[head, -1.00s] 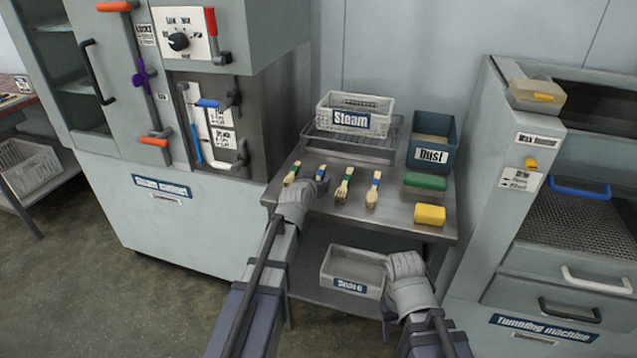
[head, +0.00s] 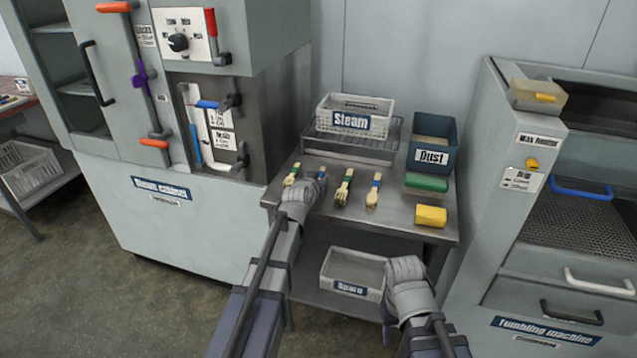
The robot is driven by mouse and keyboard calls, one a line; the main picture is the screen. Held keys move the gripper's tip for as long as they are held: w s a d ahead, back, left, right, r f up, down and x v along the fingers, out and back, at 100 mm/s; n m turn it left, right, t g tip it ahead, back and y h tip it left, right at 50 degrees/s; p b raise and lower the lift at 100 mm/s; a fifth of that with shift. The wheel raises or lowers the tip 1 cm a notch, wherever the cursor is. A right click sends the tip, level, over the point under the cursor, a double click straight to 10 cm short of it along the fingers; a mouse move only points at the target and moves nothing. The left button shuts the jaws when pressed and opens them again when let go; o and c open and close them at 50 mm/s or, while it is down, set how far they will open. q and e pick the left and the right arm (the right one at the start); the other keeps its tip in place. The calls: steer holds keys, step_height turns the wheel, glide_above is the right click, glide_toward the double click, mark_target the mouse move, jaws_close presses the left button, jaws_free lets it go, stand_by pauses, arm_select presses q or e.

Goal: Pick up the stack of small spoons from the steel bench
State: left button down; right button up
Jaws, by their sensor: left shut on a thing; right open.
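Several bundles of pale wooden pieces with coloured bands lie in a row on the steel bench (head: 408,210). I cannot tell whether this bundle is clear of the bench. My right gripper (head: 402,264) is open and empty, low in front of the bench.
A white Steam basket (head: 354,122) stands on a rack at the bench's back. A blue Dust bin (head: 432,156), a green block (head: 426,182) and a yellow block (head: 430,216) are at the right. A Spare bin (head: 352,286) sits on the lower shelf. Machines flank the bench.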

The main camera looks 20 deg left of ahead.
arm_select(q)
steer(key=shift+r, duration=0.15)
step_height(320, 180, up, 10)
steer(key=p, duration=1)
